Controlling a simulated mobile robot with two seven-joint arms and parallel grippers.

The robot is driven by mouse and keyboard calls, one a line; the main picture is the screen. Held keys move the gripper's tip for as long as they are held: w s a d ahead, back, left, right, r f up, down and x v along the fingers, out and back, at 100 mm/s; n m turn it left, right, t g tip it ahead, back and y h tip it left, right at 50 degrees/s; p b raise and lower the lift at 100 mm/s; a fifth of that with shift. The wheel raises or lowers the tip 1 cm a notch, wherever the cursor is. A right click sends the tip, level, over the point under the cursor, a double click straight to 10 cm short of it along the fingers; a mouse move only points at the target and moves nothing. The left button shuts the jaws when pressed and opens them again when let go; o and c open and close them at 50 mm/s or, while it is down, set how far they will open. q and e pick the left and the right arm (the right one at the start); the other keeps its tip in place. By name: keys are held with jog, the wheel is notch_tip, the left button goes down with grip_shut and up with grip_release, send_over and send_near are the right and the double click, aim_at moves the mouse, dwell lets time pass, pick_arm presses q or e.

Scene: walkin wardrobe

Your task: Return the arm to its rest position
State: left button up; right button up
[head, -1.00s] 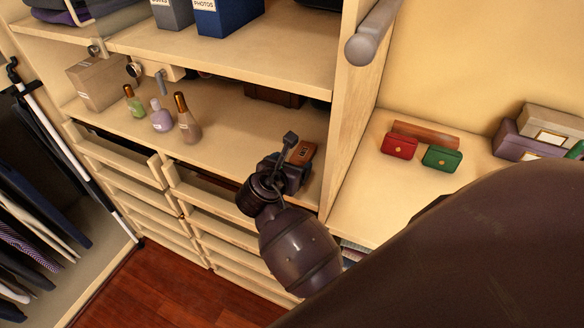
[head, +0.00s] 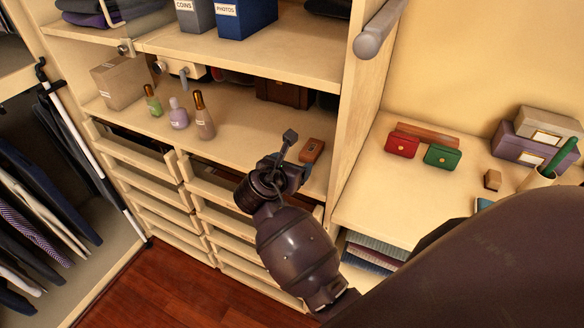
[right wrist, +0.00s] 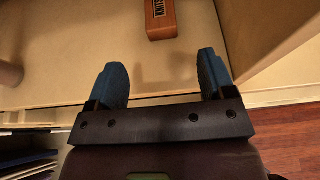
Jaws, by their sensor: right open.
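My right gripper (head: 284,172) is in front of the middle shelf in the head view, with its arm coming in from the lower right. In the right wrist view its two blue fingers (right wrist: 163,82) are spread apart with nothing between them. A small brown wooden box (head: 312,150) with a dark label lies on the shelf just beyond the gripper, apart from it. The box also shows ahead of the fingers in the right wrist view (right wrist: 160,18). My left gripper is not in view.
Several bottles, including a brown one (head: 203,116), and a cardboard box (head: 122,82) stand on the shelf (head: 240,118). Part-open drawers (head: 140,157) lie below. A vertical panel (head: 362,110) divides the shelf from the right counter, which holds red (head: 402,144) and green (head: 442,156) purses.

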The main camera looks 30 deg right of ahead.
dwell(0.7)
jog(key=w+a+f+m+t+y, duration=0.25)
jog(key=a+m+t+y, duration=0.5)
jog(key=m, duration=0.75)
pick_arm(q)
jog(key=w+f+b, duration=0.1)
jog(key=b, duration=0.2)
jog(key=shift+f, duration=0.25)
pick_arm(e)
jog(key=s+d+f+m+g+y, duration=0.1)
jog(key=s+f+m, duration=0.3)
jog(key=s+f, duration=0.4)
jog(key=s+d+f+m+g+y, duration=0.2)
jog(key=s+d+f+m, duration=0.2)
jog(key=s+f, duration=0.5)
jog(key=s, duration=0.5)
jog(key=shift+s+y, duration=0.3)
jog(key=shift+y, duration=0.05)
